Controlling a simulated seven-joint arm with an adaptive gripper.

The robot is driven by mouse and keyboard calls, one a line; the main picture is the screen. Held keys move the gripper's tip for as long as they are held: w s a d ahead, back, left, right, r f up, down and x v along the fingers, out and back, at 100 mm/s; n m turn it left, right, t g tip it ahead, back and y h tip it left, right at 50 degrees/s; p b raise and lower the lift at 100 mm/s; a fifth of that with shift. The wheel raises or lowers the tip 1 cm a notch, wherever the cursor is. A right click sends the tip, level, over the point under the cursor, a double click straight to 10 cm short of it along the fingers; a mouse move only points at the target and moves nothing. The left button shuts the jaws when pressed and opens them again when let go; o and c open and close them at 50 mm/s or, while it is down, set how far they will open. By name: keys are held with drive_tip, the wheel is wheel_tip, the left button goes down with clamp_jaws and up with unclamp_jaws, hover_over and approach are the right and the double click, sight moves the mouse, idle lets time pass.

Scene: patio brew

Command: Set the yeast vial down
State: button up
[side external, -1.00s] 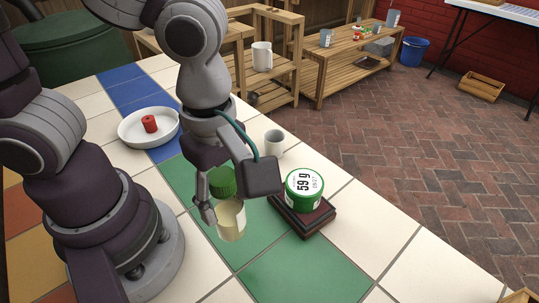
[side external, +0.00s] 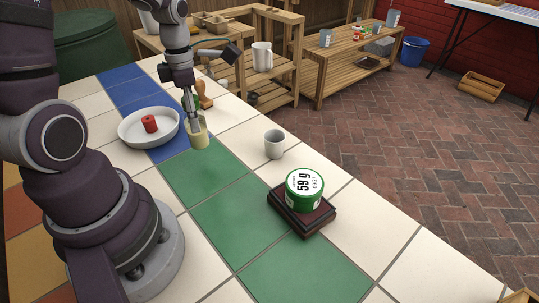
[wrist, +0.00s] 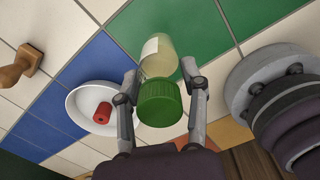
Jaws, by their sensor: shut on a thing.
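The yeast vial (side external: 199,134) has a pale yellow body and a green cap. My gripper (side external: 190,102) is shut on it and holds it over the counter, around where the blue and green tiles meet. In the wrist view the vial's green cap (wrist: 160,104) sits between my two fingers, with its pale body and white label (wrist: 150,47) beyond. In the side view the fingers and arm partly hide the cap. I cannot tell whether the vial's base touches the tiles.
A white dish (side external: 127,138) holding a red cylinder (side external: 149,124) stands left of the vial. A wooden stamp-like object (side external: 205,93) is behind. A grey cup (side external: 274,146) and a green-and-white 59 g container (side external: 305,187) on a dark wooden base (side external: 316,222) are right.

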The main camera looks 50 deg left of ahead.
drive_tip(key=shift+w+a+f, duration=0.8)
drive_tip(key=shift+w+a, duration=0.2)
drive_tip(key=shift+w, duration=0.85)
drive_tip(key=shift+w+a+f, duration=0.75)
drive_tip(key=shift+w+a, duration=0.3)
drive_tip(key=shift+w, duration=0.85)
drive_tip(key=shift+w+a+f, duration=0.8)
drive_tip(key=shift+w+a, duration=0.2)
drive_tip(key=shift+w, duration=0.85)
drive_tip(key=shift+f, duration=0.15)
drive_tip(key=o, duration=1.1)
drive_tip(key=shift+o, duration=0.2)
